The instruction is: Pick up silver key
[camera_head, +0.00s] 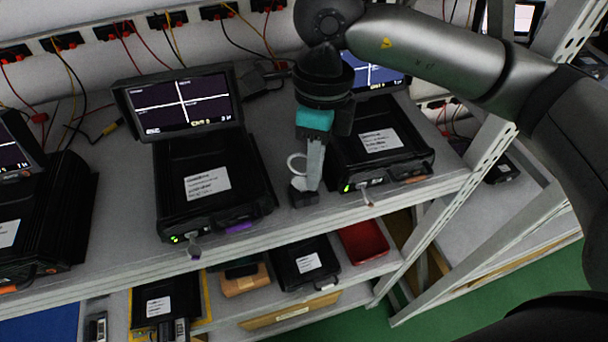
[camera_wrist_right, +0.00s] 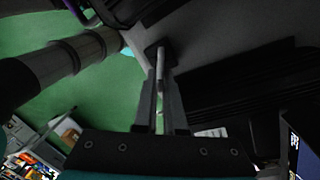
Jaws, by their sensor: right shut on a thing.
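My right gripper (camera_head: 304,192) is over the shelf, between the middle and right black devices, pointing down. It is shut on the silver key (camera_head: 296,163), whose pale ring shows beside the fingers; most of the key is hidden. In the right wrist view, a narrow light piece of the key (camera_wrist_right: 161,60) shows between the shut fingertips (camera_wrist_right: 160,78). Other small silver keys sit at the fronts of the middle device (camera_head: 194,251) and the right device (camera_head: 369,203). My left gripper is in neither view.
The middle device (camera_head: 172,208) and right device (camera_head: 400,158) stand close on either side of my gripper on the grey shelf (camera_head: 120,235). Cables run along the back. A lower shelf holds a black device (camera_head: 290,270) and a red tray (camera_head: 363,241). A perforated upright (camera_head: 440,200) stands right.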

